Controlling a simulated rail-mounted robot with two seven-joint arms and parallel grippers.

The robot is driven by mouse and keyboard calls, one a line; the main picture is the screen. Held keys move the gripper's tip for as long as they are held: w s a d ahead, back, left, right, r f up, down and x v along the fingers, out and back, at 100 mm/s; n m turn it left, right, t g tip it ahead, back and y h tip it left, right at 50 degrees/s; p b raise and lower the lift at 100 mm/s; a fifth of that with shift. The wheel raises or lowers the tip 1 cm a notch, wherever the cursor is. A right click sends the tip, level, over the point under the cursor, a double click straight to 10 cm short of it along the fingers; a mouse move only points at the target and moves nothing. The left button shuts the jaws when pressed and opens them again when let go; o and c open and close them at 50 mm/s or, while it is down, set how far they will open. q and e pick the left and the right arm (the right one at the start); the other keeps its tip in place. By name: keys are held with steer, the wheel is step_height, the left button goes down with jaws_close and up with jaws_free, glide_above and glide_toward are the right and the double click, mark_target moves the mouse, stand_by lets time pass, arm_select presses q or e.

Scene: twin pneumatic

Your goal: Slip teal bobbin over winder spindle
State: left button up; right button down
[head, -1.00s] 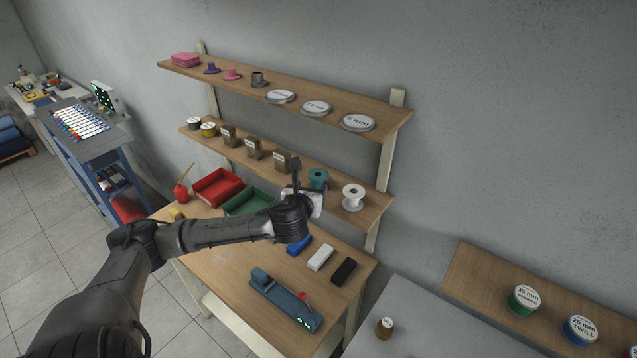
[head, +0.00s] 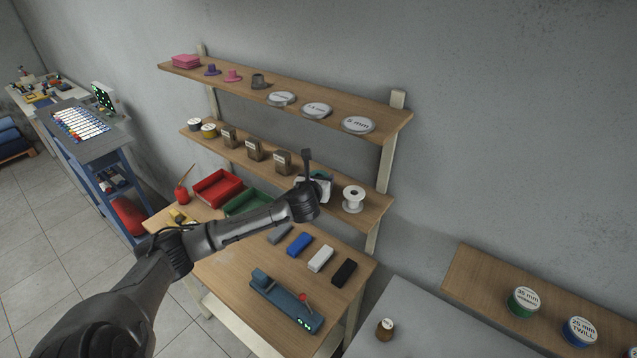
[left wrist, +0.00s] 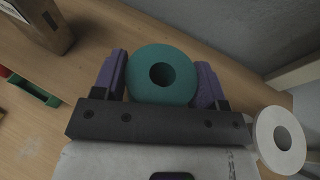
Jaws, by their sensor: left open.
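The teal bobbin (left wrist: 163,73) stands on the lower shelf; in the left wrist view its flange with the centre hole lies between the two purple fingers of my left gripper (left wrist: 160,80). The fingers are open, one on each side of it; whether they touch it I cannot tell. In the head view my left gripper (head: 318,186) hides most of the bobbin, with a bit of teal (head: 322,174) showing. The blue winder (head: 285,302) with a red knob sits at the front of the table below. Its spindle is too small to make out. My right gripper is not in view.
A white bobbin (head: 353,199) stands just right of the gripper on the lower shelf (head: 375,212). Brown boxes (head: 254,149) stand to the left. The upper shelf (head: 390,118) with flat tins (head: 358,125) runs above. Blue, white and black blocks (head: 320,258) lie on the table.

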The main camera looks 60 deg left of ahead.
arm_select(q)
steer(key=shift+c, duration=0.2)
steer(key=c, duration=0.5)
steer(key=shift+r, duration=0.15)
